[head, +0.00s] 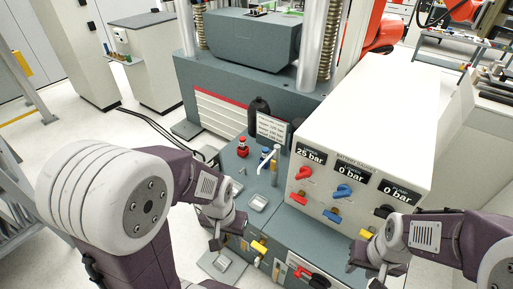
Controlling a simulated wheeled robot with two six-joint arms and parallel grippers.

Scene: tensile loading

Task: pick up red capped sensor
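A small red-capped item (243,147), which looks like the red capped sensor, stands upright on the grey-blue bench top (228,163) near its back left. My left gripper (217,243) hangs over the bench's front left edge, below and left of the red-capped item and apart from it. Its fingers are small and dark, and their opening is unclear. My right gripper (372,272) is at the lower right, in front of the white gauge panel and far from the red-capped item. Its fingertips are hard to make out.
A blue-capped item (265,154), a white handle, a brass post (274,168) and a printed sign (271,129) stand right of the red-capped item. The white gauge box (352,130) with coloured valves blocks the right side. The testing machine (240,70) rises behind.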

